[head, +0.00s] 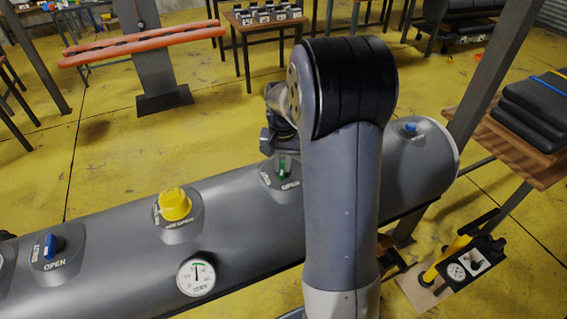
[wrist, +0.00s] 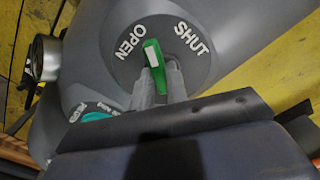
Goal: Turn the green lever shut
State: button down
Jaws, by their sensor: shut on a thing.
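The green lever (wrist: 154,64) has a white mark on its end and sits on a round dark plate (wrist: 190,83) lettered OPEN on the left and SHUT on the right. In the wrist view its tip lies between the two words. My gripper (wrist: 160,82) is shut on the lever, with a grey finger on each side of it. In the head view the green lever (head: 282,166) shows only in part below my gripper (head: 281,150), on top of the grey boat tube (head: 235,196). My arm hides part of the tube to the right.
Along the tube are a blue lever (head: 52,246) lettered SHUT and OPEN, a yellow cap (head: 174,205), a pressure gauge (head: 196,276) and a blue knob (head: 410,128). A teal knob (wrist: 95,117) lies left of the fingers. A yellow pump (head: 445,258) stands at right.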

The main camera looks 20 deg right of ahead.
jog(key=m, duration=0.6)
jog(key=shift+w+a, duration=0.15)
jog(key=shift+w, duration=0.05)
jog(key=m, duration=0.5)
jog(key=shift+w+m, duration=0.2)
jog(key=shift+m, duration=0.1)
jog(key=c, duration=1.4)
grip_release()
notch_tip(320, 180, up, 11)
jog(key=b, duration=0.1)
jog(key=shift+f, duration=0.1)
